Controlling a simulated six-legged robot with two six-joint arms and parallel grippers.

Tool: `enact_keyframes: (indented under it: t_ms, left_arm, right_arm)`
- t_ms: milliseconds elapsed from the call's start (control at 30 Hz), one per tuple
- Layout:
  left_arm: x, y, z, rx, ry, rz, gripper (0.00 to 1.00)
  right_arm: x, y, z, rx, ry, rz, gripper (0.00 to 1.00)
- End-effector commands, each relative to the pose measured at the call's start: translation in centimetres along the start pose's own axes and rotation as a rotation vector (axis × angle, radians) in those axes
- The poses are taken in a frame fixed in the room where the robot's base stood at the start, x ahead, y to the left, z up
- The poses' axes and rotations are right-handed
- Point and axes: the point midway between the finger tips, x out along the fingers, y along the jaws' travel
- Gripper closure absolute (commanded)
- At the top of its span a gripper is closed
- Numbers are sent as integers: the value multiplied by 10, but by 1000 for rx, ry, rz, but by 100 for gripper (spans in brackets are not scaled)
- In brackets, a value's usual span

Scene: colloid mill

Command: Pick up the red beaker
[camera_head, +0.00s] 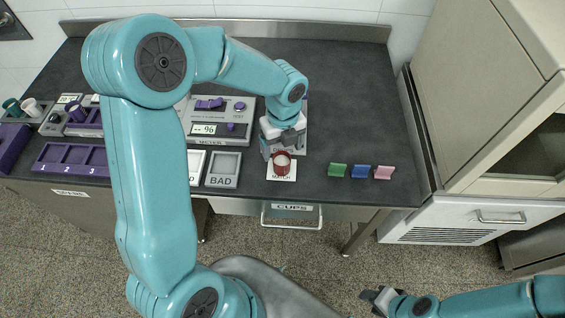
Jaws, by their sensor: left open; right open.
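The red beaker (281,167) stands upright on a small white labelled card near the front edge of the dark bench, with pale contents inside. My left gripper (283,153) is open and comes down from behind, right at the beaker. From this view I cannot tell whether its fingers touch the beaker. My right gripper (377,297) is open and empty, low at the bottom right, away from the bench.
A tray marked BAD (223,169) lies left of the beaker, and a grey meter (221,118) sits behind it. Green (337,170), blue (361,171) and pink (384,172) pieces lie to the right. A purple numbered rack (70,158) is at far left. The back right bench top is clear.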

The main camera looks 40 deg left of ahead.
Motion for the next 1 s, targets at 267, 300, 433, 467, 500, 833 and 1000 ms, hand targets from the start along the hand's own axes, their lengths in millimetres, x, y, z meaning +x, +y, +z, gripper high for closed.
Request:
enact_keyframes:
  t_ms: [267, 300, 433, 467, 500, 833, 1000]
  left_arm:
    - [30, 0, 0, 1, 3, 4, 20]
    - [37, 1, 0, 1, 3, 3, 20]
    - [54, -1, 1, 0, 1, 2, 20]
    - [56, -1, 1, -1, 1, 1, 20]
    - [58, -2, 1, -1, 1, 0, 20]
    - [58, -2, 1, 0, 0, -1, 56]
    - [58, -2, 1, 0, -1, -1, 81]
  right_arm:
    - [-3, -1, 0, 0, 0, 0, 57]
    - [-4, -1, 0, 0, 0, 0, 57]
    - [-3, -1, 0, 0, 0, 0, 57]
    - [-3, -1, 0, 0, 0, 0, 57]
    - [-3, -1, 0, 0, 0, 0, 57]
    - [-3, -1, 0, 0, 0, 0, 57]
    - [-3, -1, 0, 0, 0, 0, 57]
